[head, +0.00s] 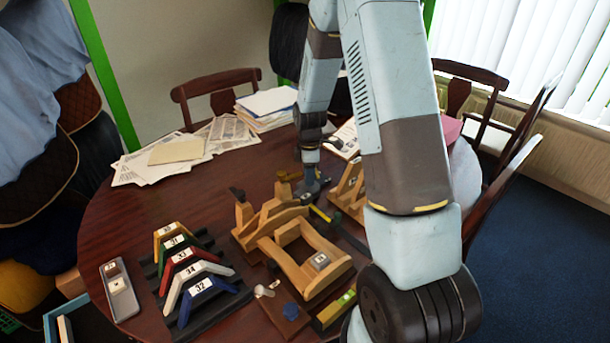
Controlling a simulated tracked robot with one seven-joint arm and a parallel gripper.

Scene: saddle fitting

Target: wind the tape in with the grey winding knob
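My gripper (312,188) points down at the far end of the wooden stand (270,217) in the middle of the table. It is small and dark here, and I cannot tell whether its fingers are apart or touching anything. A short yellow strip (320,214), perhaps the tape, shows just below it. I cannot make out the grey winding knob for certain; it may be hidden by my gripper. A grey block (320,262) sits on the near wooden frame (290,268). A small pale knob-shaped piece (267,289) lies left of that frame.
Numbered angled gauges (196,270) stand on a dark rack at left, beside a grey tray (120,292). A yellow-green level (337,308) lies at the front. Another wooden stand (349,190) is right of my gripper. Papers (178,150) cover the back left; chairs surround the table.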

